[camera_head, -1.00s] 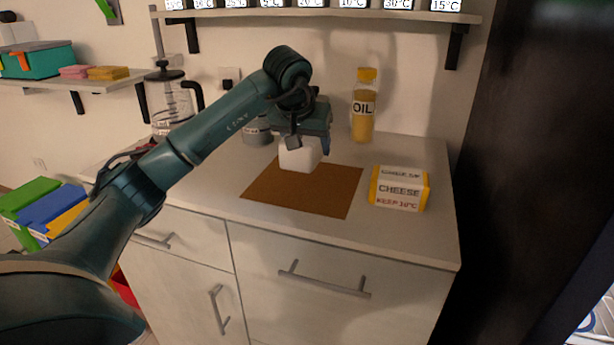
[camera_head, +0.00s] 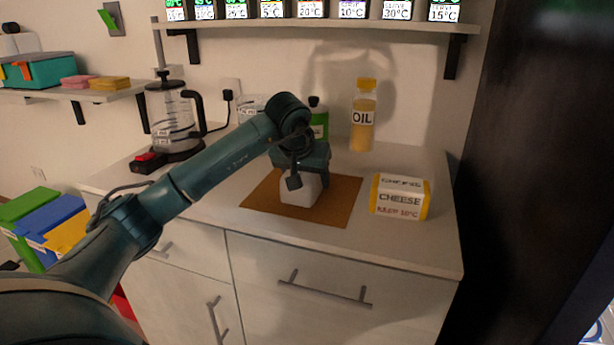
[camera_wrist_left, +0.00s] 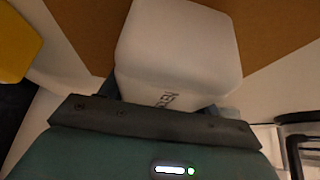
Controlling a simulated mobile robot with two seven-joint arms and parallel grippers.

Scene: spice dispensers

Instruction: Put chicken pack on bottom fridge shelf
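The chicken pack (camera_head: 300,190) is a small white block over the middle of the brown mat (camera_head: 342,205); I cannot tell whether it rests on the mat or hangs just above. In the left wrist view the pack (camera_wrist_left: 178,45) fills the space between the fingers, with part of its dark lettering showing. My left gripper (camera_head: 307,181) points down and is shut on the pack, hiding its top. It also shows in the left wrist view (camera_wrist_left: 168,103). My right gripper is out of view. No fridge shelf can be made out.
A cheese pack (camera_head: 400,197) stands right of the mat, an oil bottle (camera_head: 363,118) and a green bottle (camera_head: 319,120) behind. A tall dark panel (camera_head: 530,150) borders the counter's right side. The counter front (camera_head: 300,235) is clear.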

